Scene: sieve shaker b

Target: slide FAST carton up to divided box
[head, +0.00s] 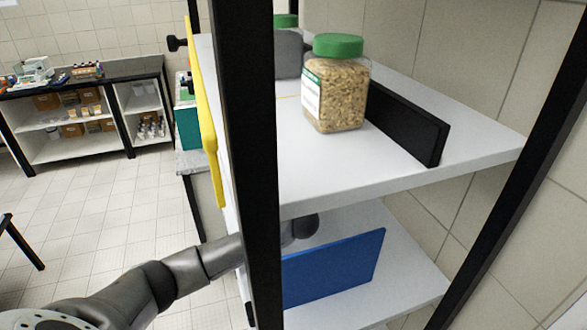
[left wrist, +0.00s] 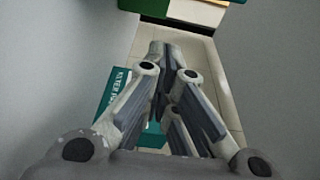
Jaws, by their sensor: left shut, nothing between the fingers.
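My left gripper (left wrist: 166,50) is shut and empty in the left wrist view, its fingers pointing away from the camera. A teal carton with white lettering (left wrist: 116,88) lies beyond and partly behind the fingers; I cannot read FAST on it, and cannot tell whether the fingers touch it. In the head view my left arm comes in from the left and passes behind the black post to the lower shelf (head: 408,285), under the upper shelf; its fingers are hidden there. I cannot make out the divided box for sure in either view. My right gripper is not in view.
A green-lidded jar (head: 336,85) and a black bar (head: 405,122) are on the upper shelf (head: 440,180). A blue panel (head: 333,268) stands on the lower shelf. A black post (head: 252,160) and yellow strip (head: 204,115) are close by. Grey surfaces flank the gripper.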

